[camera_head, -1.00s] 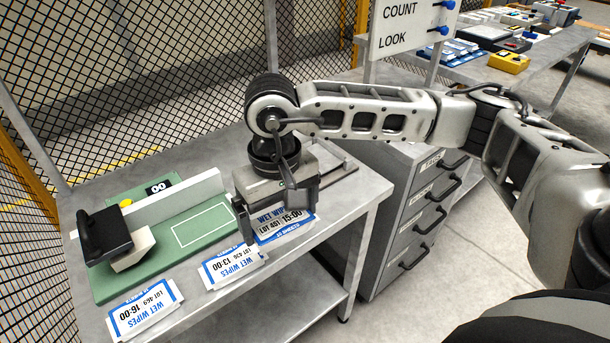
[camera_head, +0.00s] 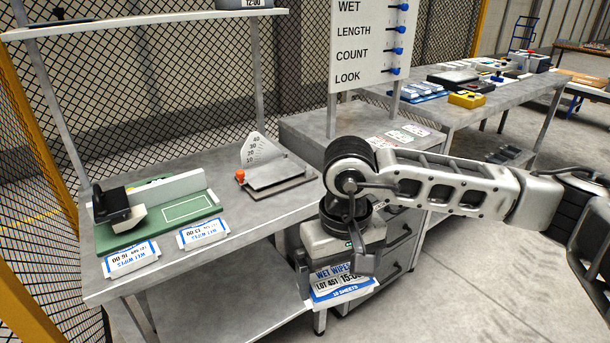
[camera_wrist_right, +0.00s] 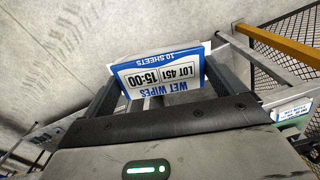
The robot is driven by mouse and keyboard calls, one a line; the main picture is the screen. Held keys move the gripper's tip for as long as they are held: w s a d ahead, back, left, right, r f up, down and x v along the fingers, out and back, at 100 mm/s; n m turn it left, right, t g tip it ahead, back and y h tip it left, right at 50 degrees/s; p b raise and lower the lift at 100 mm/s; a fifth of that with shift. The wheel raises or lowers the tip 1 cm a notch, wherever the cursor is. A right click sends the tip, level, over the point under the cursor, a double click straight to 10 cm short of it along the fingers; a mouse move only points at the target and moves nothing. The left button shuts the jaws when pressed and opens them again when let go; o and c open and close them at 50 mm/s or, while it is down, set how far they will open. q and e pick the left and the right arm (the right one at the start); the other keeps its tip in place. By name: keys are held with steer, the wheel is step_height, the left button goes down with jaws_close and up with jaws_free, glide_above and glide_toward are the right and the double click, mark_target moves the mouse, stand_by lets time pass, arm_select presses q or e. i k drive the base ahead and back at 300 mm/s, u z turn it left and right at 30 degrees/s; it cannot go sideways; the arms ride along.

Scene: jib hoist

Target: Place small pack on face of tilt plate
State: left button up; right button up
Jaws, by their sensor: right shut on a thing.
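My right gripper (camera_head: 335,283) is shut on a small white and blue wet wipes pack (camera_head: 342,287) marked LOT 451 15:00. It holds the pack in the air, in front of the bench's right end. In the right wrist view the pack (camera_wrist_right: 157,75) sits between the two dark fingers. The tilt plate (camera_head: 272,175) is a grey metal plate on a base, with a white angle scale behind it and an orange knob at its left. It stands on the bench, up and left of the gripper, apart from it. My left gripper is not in view.
A green board (camera_head: 160,225) with a white fence and a black-handled device stands on the bench's left. Two more packs (camera_head: 131,258) (camera_head: 204,233) lie at its front edge. A drawer cabinet (camera_head: 400,235) stands behind my right arm. Bare bench lies in front of the tilt plate.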

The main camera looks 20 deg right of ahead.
mark_target(268, 173)
steer(key=z, duration=1.4)
steer(key=i, duration=1.2)
steer(key=u, duration=2.35)
steer(key=i, duration=0.5)
steer(key=z, duration=0.05)
